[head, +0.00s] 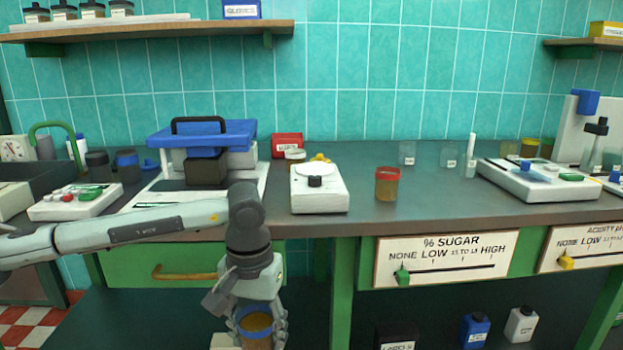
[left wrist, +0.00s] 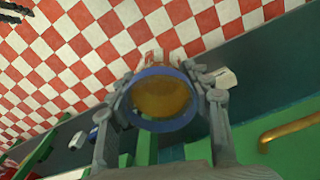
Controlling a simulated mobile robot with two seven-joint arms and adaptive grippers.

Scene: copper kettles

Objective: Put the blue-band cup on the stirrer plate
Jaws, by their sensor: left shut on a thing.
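My left gripper (head: 258,318) is shut on the blue-band cup (head: 256,328), which holds amber-brown liquid. It holds the cup in front of the counter and below the counter top. In the left wrist view the cup's blue rim (left wrist: 160,126) lies between the fingers of my left gripper (left wrist: 162,100). The stirrer plate (head: 318,200), a white box with a dark knob and a round white top, stands on the counter, above and right of the gripper in the head view. Its round top looks empty. My right gripper is not in view.
A red-band cup (head: 387,184) stands right of the stirrer plate. A blue-topped device (head: 200,140) stands left of it. The counter front edge and a green drawer (head: 150,265) are behind my arm. Counter space (head: 425,195) right of the red-band cup is clear.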

